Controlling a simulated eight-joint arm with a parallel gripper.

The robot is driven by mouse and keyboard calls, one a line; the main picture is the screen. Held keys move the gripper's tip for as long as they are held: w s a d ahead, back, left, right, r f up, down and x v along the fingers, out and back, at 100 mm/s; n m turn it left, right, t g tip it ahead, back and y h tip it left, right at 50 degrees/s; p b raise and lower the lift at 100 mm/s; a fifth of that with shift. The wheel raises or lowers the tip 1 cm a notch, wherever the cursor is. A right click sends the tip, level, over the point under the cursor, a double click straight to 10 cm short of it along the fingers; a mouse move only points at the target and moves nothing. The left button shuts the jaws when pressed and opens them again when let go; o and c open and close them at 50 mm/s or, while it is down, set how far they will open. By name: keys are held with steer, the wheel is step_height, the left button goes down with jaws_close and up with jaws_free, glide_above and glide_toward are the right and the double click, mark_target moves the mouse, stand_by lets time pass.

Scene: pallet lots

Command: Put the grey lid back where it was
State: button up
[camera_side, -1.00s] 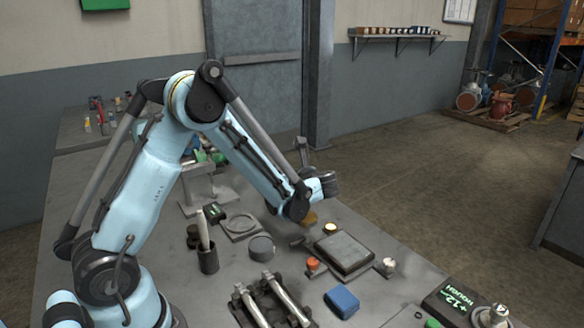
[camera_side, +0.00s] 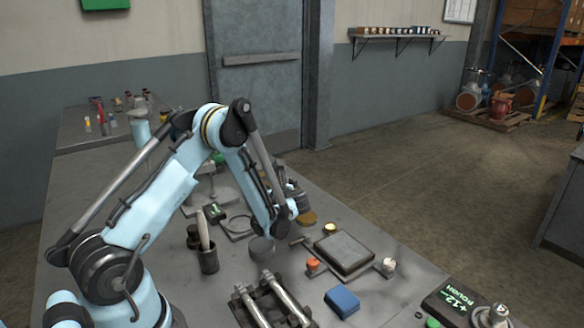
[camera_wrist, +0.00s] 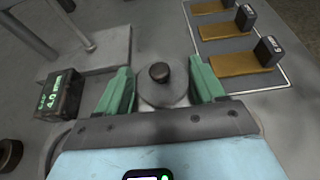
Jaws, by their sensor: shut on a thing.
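The grey lid (camera_wrist: 178,91), round with a dark knob (camera_wrist: 159,71) on top, shows between the two green fingers of my gripper (camera_wrist: 161,88) in the wrist view. The fingers are shut on its sides. In the side view my forearm hides the fingers and the lid. A grey cylindrical container (camera_side: 262,250) stands on the bench close to the arm's lower end. A pale flat ring (camera_side: 236,229) lies left of it, partly behind the arm. I cannot tell which of these the lid belongs to.
A black box with green digits (camera_wrist: 60,94) is left of the fingers. Brown slabs with black blocks (camera_wrist: 240,62) lie at right. In the side view a dark cup (camera_side: 208,262), a flat grey plate (camera_side: 344,252) and a blue block (camera_side: 342,301) stand around the arm.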

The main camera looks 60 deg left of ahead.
steer(key=shift+f, duration=0.2)
steer(key=o, duration=1)
